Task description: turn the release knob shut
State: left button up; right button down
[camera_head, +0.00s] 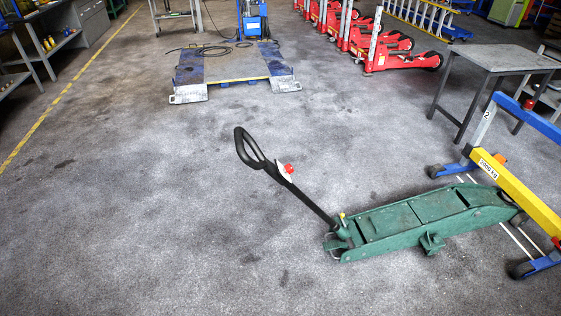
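A green trolley jack (405,220) stands on the floor right of centre. Its black handle (316,206) slopes up to the left and ends in a loop grip (249,149). A red knob (288,168) on a pale piece sits on the handle just below the loop. A small yellow part (341,215) shows at the handle's base. I cannot tell from this view how far any knob is turned. Neither of my grippers is in view.
A blue and yellow frame (520,190) stands beside the jack's far right end. A grey metal table (495,58) is behind it. A low blue and grey lift platform (233,68) and red lifting units (395,55) are at the back. The floor left of the jack is clear.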

aim_at(289, 168)
jog(key=i+l+u, duration=0.25)
jog(key=l+u, duration=0.25)
jog(key=i+l+u, duration=0.1)
jog(key=l+u, duration=0.15)
jog(key=l, duration=0.2)
